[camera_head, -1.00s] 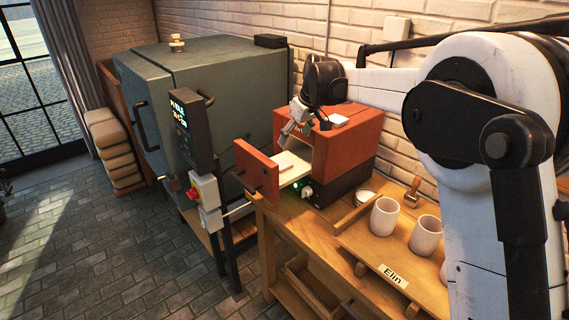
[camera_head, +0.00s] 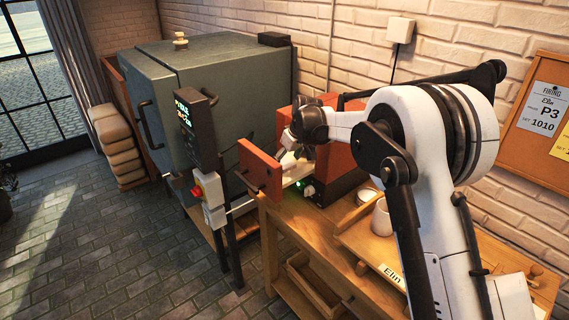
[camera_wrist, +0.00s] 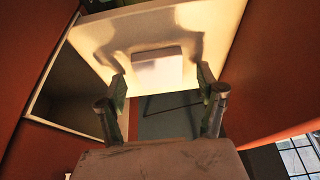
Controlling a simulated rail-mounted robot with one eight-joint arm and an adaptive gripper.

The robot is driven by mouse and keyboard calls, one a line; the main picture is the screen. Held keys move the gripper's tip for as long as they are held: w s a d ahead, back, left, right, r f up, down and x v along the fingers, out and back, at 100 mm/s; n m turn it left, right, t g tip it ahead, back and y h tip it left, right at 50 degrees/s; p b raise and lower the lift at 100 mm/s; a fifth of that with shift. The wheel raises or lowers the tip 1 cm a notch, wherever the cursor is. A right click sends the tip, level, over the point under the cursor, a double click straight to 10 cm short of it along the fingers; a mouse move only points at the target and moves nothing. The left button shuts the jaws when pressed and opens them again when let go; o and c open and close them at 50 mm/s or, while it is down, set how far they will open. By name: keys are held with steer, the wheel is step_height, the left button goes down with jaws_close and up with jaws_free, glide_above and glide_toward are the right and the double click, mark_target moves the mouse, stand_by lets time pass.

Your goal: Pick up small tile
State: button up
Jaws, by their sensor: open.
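The small tile (camera_wrist: 158,66) is a pale grey square in the wrist view. It lies on the cream slab (camera_wrist: 205,18) at the mouth of the small red kiln (camera_head: 345,158). My gripper (camera_wrist: 163,86) is open and empty, with its fingertips spread wider than the tile, one toward each side and just short of its near edge. I see no finger touching it. In the head view my gripper (camera_head: 291,150) reaches down at the kiln opening, and my arm covers part of the kiln. I cannot make out the tile there.
The red kiln door (camera_head: 260,171) stands open left of my gripper, and red walls flank it closely in the wrist view. A large grey kiln (camera_head: 235,85) stands behind. A white cup (camera_head: 382,220) and the board marked Elin (camera_head: 362,242) are on the wooden bench (camera_head: 300,216).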

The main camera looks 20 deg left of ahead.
steer(key=shift+w+a+f, duration=0.15)
steer(key=shift+f, duration=0.4)
steer(key=c, duration=1.4)
steer(key=shift+r, duration=0.15)
